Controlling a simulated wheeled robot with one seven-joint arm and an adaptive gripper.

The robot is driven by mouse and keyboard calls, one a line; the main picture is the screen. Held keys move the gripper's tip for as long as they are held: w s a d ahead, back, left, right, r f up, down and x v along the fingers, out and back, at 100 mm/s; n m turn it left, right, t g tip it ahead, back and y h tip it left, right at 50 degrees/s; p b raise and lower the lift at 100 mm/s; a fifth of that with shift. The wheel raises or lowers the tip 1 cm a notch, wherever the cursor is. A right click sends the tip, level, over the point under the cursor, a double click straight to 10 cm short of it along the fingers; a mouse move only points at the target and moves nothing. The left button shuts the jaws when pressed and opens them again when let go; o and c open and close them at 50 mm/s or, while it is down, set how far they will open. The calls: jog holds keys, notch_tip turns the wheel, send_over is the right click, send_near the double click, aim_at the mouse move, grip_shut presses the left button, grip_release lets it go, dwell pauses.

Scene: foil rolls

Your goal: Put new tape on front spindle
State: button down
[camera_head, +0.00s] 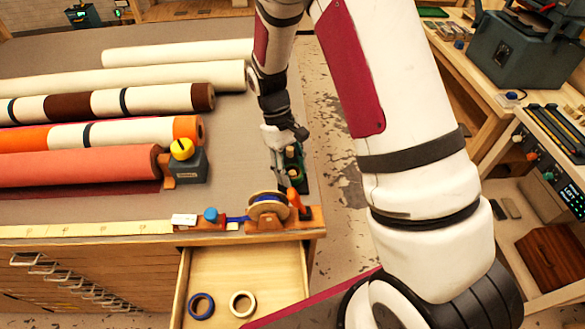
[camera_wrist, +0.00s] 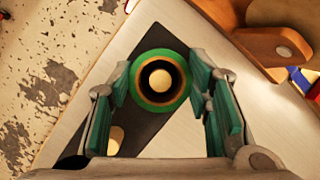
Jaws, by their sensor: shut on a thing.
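My gripper (camera_wrist: 162,95) points down, shut on a green tape roll (camera_wrist: 160,107) with a brown core. The pale top of a spindle (camera_wrist: 160,79) shows inside the roll's hole, with a dark gap around it. I cannot tell how far down the spindle the roll sits. A second pale spindle top (camera_wrist: 117,137) shows at lower left, on the same dark base (camera_wrist: 146,38). In the head view my gripper (camera_head: 290,174) is over this dark stand (camera_head: 304,182) near the table's right edge, partly hiding it.
A wooden tape dispenser (camera_head: 310,219) with a blue roll (camera_head: 268,205) stands at the table's front edge. Below it an open drawer (camera_head: 245,262) holds a blue tape (camera_head: 200,306) and a cream tape (camera_head: 243,304). Long foil rolls (camera_head: 80,166) lie at left.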

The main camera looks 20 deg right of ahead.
jog(key=shift+s+f, duration=0.15)
jog(key=shift+f, duration=0.5)
dwell(0.5)
jog(key=c, duration=0.7)
grip_release()
jog(key=shift+f, duration=0.1)
jog(key=shift+c, duration=0.2)
jog(key=shift+r, duration=0.3)
jog(key=shift+r+p, duration=1)
jog(key=shift+r, duration=3.95)
jog(key=shift+r, duration=0.1)
jog(key=s+r+m+t, duration=0.2)
jog(key=s+r+t, duration=0.3)
jog(key=s+r, duration=0.4)
jog(key=s+r+m+t+y+b, duration=0.1)
jog(key=s+r+t, duration=0.3)
jog(key=s+r, duration=0.5)
notch_tip(320, 180, up, 5)
jog(key=shift+f+m+t, duration=0.2)
jog(key=shift+m+t, duration=0.2)
jog(key=shift+m, duration=0.1)
